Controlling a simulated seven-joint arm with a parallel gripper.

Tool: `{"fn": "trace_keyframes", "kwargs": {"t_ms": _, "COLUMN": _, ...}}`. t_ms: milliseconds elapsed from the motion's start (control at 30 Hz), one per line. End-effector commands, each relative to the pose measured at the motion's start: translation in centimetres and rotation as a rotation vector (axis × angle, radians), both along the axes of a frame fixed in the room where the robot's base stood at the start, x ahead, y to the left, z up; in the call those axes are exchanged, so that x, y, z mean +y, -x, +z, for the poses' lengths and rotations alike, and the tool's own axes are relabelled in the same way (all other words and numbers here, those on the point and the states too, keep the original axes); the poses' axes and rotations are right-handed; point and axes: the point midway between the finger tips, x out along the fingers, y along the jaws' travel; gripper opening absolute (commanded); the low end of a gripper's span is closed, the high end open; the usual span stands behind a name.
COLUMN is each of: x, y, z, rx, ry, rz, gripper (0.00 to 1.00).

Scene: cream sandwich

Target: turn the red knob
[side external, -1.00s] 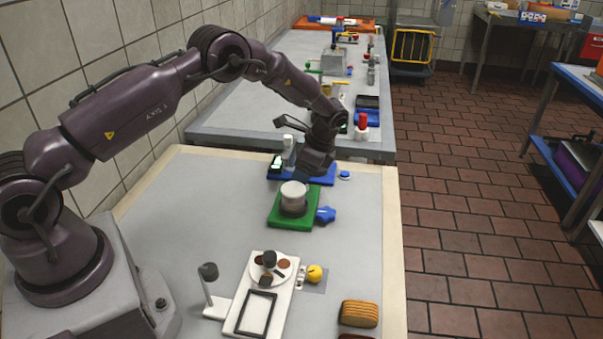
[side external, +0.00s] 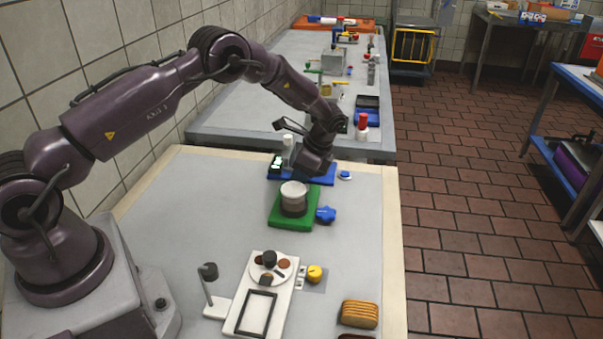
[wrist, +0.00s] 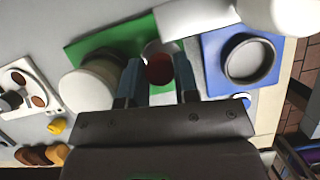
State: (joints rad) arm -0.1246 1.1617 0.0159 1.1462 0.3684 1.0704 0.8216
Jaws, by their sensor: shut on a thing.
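In the wrist view a dark red round knob (wrist: 159,68) sits between the two fingers of my gripper (wrist: 159,80). The fingers stand on either side of it, shut on it. In the side view my gripper (side external: 312,165) is low over the blue base (side external: 322,178) behind the green base, and its body hides the knob and the fingertips.
A pale round pot (side external: 293,198) stands on the green base (side external: 282,218), close to my gripper, with a blue knob (side external: 326,214) beside it. A white board (side external: 248,322) and a yellow knob (side external: 314,273) are nearer the front.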

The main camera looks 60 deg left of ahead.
Motion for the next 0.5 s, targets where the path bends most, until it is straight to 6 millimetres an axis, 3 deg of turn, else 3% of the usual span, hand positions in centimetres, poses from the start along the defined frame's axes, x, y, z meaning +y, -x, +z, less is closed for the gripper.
{"fn": "trace_keyframes", "kwargs": {"t_ms": 500, "x": -0.17, "y": 0.18, "z": 0.11, "rx": -0.001, "ry": 0.000, "rz": -0.406, "gripper": 0.05}}
